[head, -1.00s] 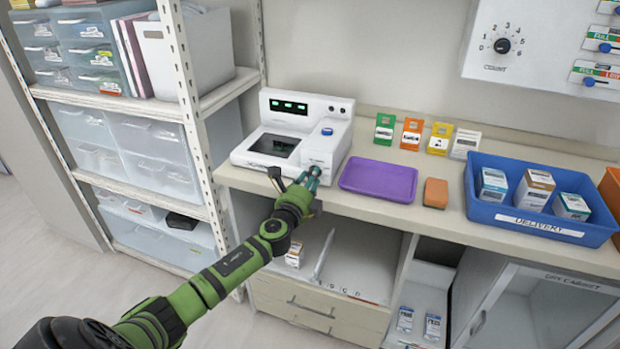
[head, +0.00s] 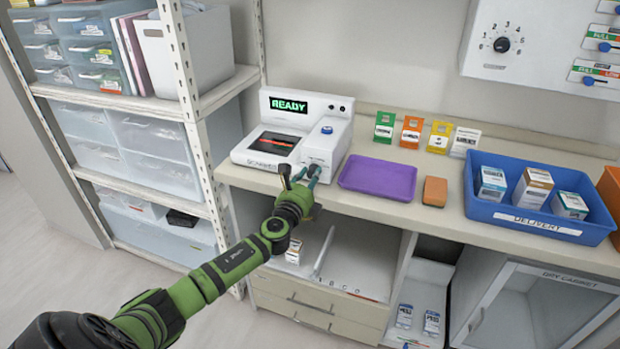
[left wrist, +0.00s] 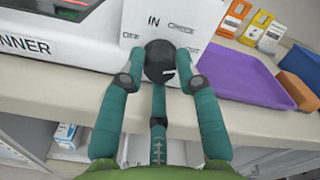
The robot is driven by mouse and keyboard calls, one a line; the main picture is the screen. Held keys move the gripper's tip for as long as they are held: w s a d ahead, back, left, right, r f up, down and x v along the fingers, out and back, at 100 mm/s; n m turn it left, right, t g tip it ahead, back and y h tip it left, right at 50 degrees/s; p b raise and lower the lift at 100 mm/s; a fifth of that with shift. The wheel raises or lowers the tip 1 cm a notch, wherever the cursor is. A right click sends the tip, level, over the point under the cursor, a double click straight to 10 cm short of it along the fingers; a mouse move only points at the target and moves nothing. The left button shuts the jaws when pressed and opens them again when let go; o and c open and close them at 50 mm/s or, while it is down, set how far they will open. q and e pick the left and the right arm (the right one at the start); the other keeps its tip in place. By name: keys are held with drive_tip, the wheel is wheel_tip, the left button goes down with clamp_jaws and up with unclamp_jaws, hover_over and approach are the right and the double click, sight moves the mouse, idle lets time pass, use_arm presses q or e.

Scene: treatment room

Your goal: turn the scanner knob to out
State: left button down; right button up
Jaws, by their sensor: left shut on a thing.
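The white scanner (head: 318,142) stands on the counter with its display lit READY. Its black round knob (left wrist: 159,62) is on the front panel, with a white mark toward its lower right side. The labels OFF, IN and CHECK read around it; another at the right is partly covered by a finger. My left gripper (left wrist: 158,66) is shut on the knob, a teal finger on each side of it. In the head view the left gripper (head: 313,174) is at the scanner's front right and hides the knob. My right gripper is not in view.
A purple tray (head: 377,178) and an orange sponge-like block (head: 435,190) lie right of the scanner. Several coloured cards (head: 411,132) stand behind. A blue delivery bin (head: 541,228) holds boxes. A shelf rack (head: 190,100) stands close on the left.

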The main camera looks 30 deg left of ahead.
use_arm(q)
drive_tip(key=shift+r, duration=0.1)
drive_tip(key=c, duration=0.9)
unclamp_jaws()
drive_tip(key=v, duration=1.2)
drive_tip(key=shift+a, duration=0.1)
